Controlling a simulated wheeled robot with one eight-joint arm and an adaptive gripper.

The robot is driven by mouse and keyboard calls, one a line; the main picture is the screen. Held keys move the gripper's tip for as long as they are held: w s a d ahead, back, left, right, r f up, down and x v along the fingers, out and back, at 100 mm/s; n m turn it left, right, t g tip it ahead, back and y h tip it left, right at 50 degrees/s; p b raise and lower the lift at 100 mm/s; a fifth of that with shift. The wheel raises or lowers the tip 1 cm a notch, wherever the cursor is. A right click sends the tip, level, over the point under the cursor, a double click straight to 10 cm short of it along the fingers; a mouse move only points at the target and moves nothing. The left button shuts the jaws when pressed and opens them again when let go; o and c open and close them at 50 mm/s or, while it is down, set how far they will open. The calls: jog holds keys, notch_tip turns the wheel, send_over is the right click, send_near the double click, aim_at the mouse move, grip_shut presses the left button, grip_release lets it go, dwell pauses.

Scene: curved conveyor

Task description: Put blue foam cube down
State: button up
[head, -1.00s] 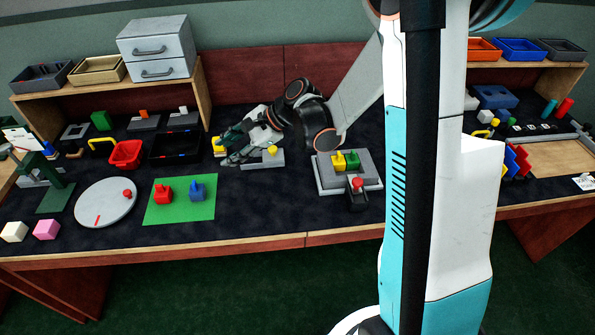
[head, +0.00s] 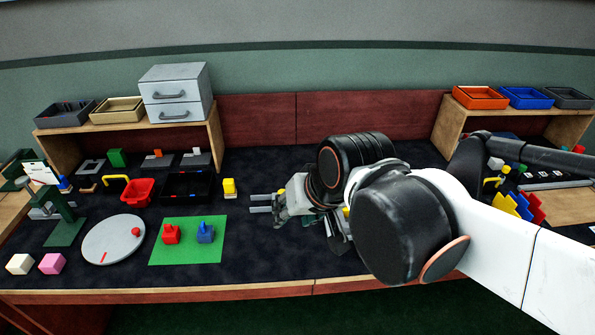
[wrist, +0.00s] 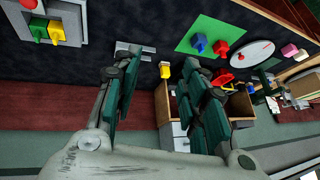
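I see no plain blue foam cube in either view. The nearest blue item is a knobbed blue block (head: 205,233) on the green mat (head: 187,257), also in the wrist view (wrist: 220,47); a knobbed red block (head: 171,234) stands left of it. A white cube (head: 20,263) and a pink cube (head: 52,263) sit at the front left. My gripper (head: 295,204) is over the middle of the desk, right of the mat. In the wrist view my gripper (wrist: 157,63) has its fingers wide apart, with nothing between them.
A yellow block (head: 229,187) stands left of my gripper. A red bin (head: 138,191), a black tray (head: 166,189) and a round white disc (head: 101,247) are farther left. My arm hides the desk's right middle.

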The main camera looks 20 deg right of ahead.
jog(key=shift+s+d+n+t+h, duration=0.15)
jog(key=shift+s+d+n+h, duration=0.2)
jog(key=shift+s+n, duration=0.4)
jog(key=shift+s+d+n+t+h, duration=0.15)
jog(key=shift+s+d+n, duration=0.35)
jog(key=shift+s, duration=0.4)
jog(key=shift+a, duration=0.1)
